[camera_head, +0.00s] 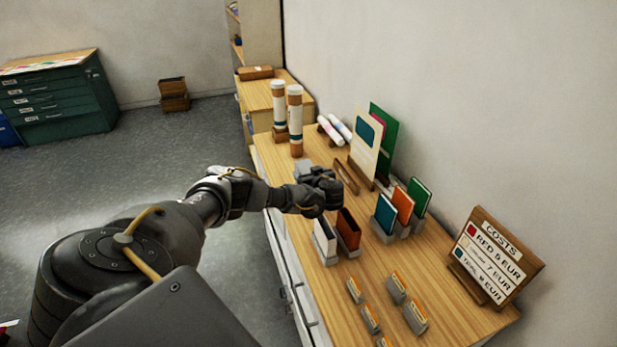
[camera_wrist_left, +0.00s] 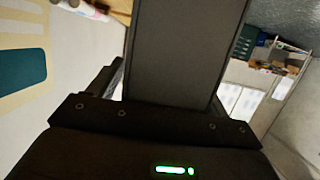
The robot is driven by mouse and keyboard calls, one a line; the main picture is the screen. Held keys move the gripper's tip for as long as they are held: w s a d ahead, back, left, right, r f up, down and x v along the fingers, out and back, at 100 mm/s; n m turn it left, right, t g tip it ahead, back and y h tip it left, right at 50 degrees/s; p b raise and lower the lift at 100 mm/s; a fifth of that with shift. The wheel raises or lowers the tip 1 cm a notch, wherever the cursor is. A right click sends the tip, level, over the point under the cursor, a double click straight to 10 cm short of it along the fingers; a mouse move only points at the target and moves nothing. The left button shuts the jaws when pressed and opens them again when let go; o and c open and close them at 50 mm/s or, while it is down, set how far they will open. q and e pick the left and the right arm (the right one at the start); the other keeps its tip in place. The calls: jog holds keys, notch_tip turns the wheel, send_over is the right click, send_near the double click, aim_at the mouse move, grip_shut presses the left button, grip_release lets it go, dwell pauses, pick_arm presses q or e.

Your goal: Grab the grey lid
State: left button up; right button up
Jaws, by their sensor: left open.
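My left gripper (camera_head: 328,186) is over the wooden table, its arm reaching in from the left. It is open; no held thing can be made out. A small light grey thing (camera_head: 303,168) sits on the table just behind the gripper, partly hidden by it. It may be the grey lid, but I cannot tell its full shape. In the left wrist view, dark gripper parts (camera_wrist_left: 185,60) fill the middle, and no grey lid can be made out. My right gripper is not in view.
The table (camera_head: 455,325) holds white and brown cards (camera_head: 348,229) in grey holders, coloured books (camera_head: 403,204), a costs sign (camera_head: 490,255) and tall tubes (camera_head: 295,120). A wall closes the right side. Open floor (camera_head: 150,150) lies to the left.

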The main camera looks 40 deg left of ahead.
pick_arm(q)
jog(key=c, duration=1.1)
jog(key=shift+o, duration=0.2)
jog(key=shift+r, duration=0.1)
jog(key=shift+r, duration=0.45)
notch_tip(320, 180, up, 2)
jog(key=shift+r+b, duration=0.1)
jog(key=shift+b, duration=0.45)
jog(key=s+r+b, duration=0.7)
jog(key=s+r, duration=0.2)
jog(key=s, duration=0.5)
jog(key=shift+a+r+b, duration=0.25)
jog(key=shift+r+b, duration=0.15)
